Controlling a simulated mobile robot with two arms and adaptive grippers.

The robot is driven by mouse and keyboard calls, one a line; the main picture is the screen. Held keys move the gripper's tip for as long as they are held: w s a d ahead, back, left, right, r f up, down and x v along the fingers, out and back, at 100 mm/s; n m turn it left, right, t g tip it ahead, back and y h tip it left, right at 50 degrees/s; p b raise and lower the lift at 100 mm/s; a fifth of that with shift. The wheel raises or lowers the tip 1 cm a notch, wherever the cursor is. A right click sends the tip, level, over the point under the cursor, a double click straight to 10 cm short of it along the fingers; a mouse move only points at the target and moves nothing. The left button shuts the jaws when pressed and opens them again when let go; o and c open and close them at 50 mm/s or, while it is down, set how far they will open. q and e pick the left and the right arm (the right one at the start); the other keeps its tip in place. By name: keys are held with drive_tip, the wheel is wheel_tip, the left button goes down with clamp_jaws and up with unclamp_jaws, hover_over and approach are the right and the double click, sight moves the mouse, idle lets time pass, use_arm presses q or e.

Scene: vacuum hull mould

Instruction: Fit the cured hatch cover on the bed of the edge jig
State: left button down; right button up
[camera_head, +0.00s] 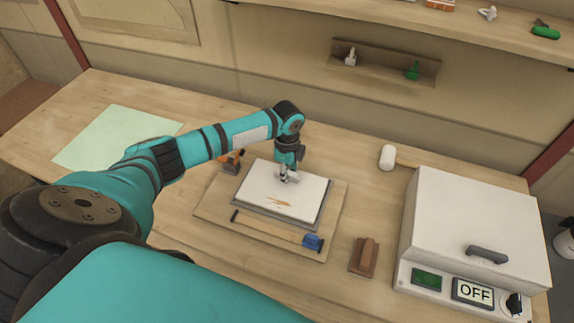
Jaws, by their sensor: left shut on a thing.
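The hatch cover (262,189) is a flat white panel with a small brown mark near its front. It lies flat, or nearly so, over the dark grey bed (277,220) of the edge jig (212,210), a wooden board on the bench. Grey edging shows along the cover's front and right sides; whether it is fully seated I cannot tell. My left gripper (289,179) comes down from above onto the back right part of the cover and is shut on it. The exact contact is too small to see. My right gripper is not in view.
An orange and black clamp (232,162) stands at the jig's back left, and a wooden bar with a blue block (312,242) lies along its front. A brown block (364,257), a white mallet (387,157) and a white box marked OFF (472,225) stand right. A pale green sheet (115,137) lies left.

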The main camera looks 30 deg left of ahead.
use_arm(q)
drive_tip(key=shift+f, duration=0.3)
drive_tip(key=c, duration=1.1)
unclamp_jaws()
drive_tip(key=shift+o, duration=0.2)
drive_tip(key=shift+f, duration=0.1)
wheel_tip(320, 180, up, 12)
drive_tip(key=shift+w, duration=0.1)
